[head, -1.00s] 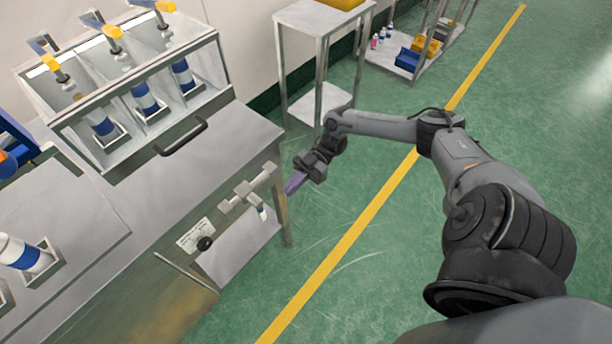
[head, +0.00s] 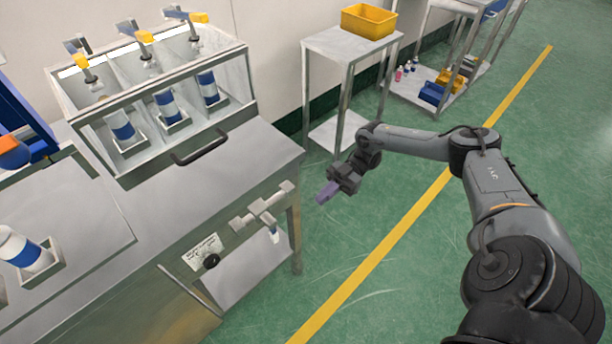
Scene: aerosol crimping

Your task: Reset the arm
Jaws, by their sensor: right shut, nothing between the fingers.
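My right arm reaches in from the lower right in the head view. My right gripper (head: 328,191), with purplish fingers, is shut and empty. It hangs over the green floor, just right of the steel workbench's (head: 222,170) right end, apart from it. My left gripper is out of view.
A glass-fronted case (head: 158,106) holds several blue-and-white cans on the bench. Another can (head: 25,250) sits in a holder at left. A side table (head: 352,44) bears a yellow bin (head: 369,20). A low shelf with bins stands behind. The floor at right is clear.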

